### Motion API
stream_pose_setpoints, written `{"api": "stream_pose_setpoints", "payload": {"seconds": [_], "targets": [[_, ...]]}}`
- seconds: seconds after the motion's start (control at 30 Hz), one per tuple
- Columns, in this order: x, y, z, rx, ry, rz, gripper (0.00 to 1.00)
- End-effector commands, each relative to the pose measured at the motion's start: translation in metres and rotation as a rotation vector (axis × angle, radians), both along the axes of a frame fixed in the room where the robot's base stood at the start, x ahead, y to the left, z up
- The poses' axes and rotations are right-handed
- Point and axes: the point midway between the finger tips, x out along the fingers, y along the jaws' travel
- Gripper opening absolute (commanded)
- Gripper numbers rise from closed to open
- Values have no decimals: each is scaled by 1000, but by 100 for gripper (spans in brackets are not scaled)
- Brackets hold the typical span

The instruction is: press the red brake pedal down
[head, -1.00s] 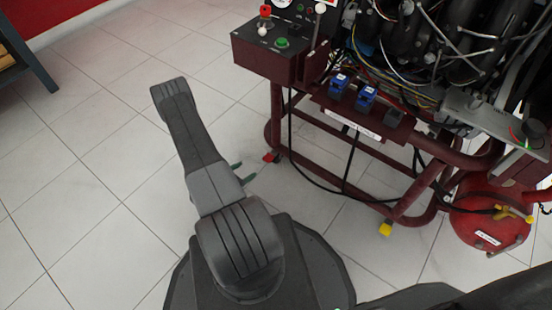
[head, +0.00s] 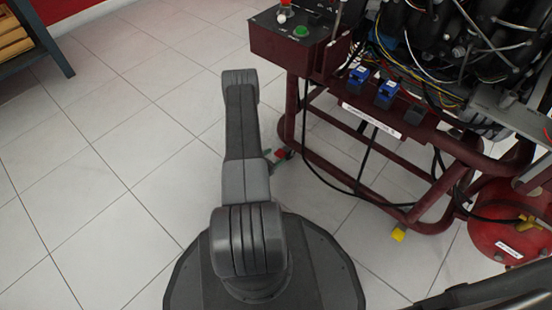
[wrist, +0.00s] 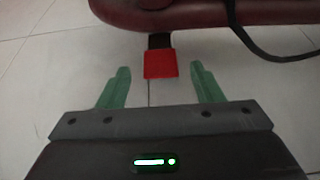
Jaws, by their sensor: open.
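The red brake pedal (wrist: 160,64) is a small red block on a dark arm below the maroon frame tube. In the wrist view it stands straight ahead, just beyond and between my green fingertips. My gripper (wrist: 160,85) is open and empty, with a gap between it and the pedal that I cannot measure. In the head view the pedal (head: 281,153) shows low at the left end of the stand, partly hidden. My gripper (head: 272,158) shows there only in part, behind my arm.
The maroon engine stand (head: 296,115) carries a control box (head: 285,45) and blue pedals or connectors (head: 387,94). A black cable (head: 340,188) hangs along it. A yellow foot (head: 398,235) and a red tank (head: 500,220) are at right. Tiled floor at left is clear.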

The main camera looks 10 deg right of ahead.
Motion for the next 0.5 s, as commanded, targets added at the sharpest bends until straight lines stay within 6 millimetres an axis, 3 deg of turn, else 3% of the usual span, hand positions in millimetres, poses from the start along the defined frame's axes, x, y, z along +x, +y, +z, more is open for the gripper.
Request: {"api": "stream_pose_setpoints", "payload": {"seconds": [0.13,0.47,0.5], "targets": [[8,-10,-6,0,0,-1,60],[10,-13,-6,0,0,1,60],[10,-12,-6,-1,1,0,56]]}}
